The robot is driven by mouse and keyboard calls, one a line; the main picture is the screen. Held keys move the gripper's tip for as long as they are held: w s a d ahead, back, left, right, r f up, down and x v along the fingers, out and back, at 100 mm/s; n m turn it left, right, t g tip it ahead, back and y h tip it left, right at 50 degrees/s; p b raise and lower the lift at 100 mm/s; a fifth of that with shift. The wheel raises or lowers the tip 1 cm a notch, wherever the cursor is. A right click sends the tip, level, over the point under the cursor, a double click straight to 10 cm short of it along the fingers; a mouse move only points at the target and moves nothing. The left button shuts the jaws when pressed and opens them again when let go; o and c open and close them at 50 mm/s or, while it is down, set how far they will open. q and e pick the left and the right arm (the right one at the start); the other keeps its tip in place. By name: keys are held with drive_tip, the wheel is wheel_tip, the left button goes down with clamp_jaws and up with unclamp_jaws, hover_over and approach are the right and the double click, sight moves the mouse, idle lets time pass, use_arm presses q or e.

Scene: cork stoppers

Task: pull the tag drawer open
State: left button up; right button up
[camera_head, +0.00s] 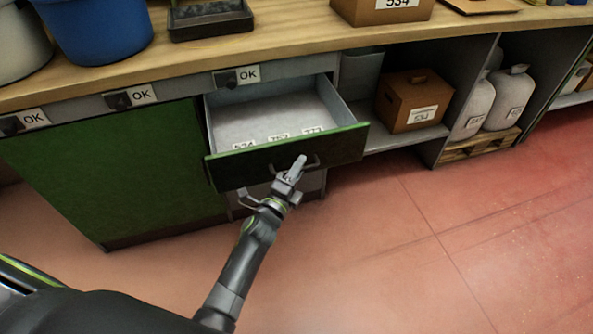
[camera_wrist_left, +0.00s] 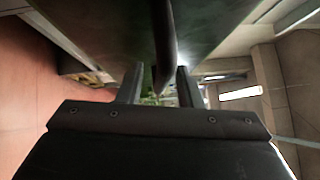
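The tag drawer (camera_head: 288,160) stands pulled out from under the workbench, with a dark, green-edged front. Its grey inside shows, with white number tags (camera_head: 278,138) lying along the front, "534" among them. My left gripper (camera_head: 295,170) is at the drawer's handle (camera_head: 314,162). In the left wrist view the handle bar (camera_wrist_left: 163,45) lies between the two fingers (camera_wrist_left: 160,88). The fingers stand apart with a gap beside the bar, so the gripper looks open around it. My right gripper is not in view.
A green cabinet front (camera_head: 110,170) is left of the drawer. A shelf at right holds a brown box (camera_head: 412,100) and pale jugs (camera_head: 508,97). A blue bucket (camera_head: 97,30) and black tray (camera_head: 210,20) stand on the bench (camera_head: 290,35). The red floor at right is clear.

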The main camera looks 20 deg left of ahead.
use_arm(q)
drive_tip(key=shift+s, duration=0.15)
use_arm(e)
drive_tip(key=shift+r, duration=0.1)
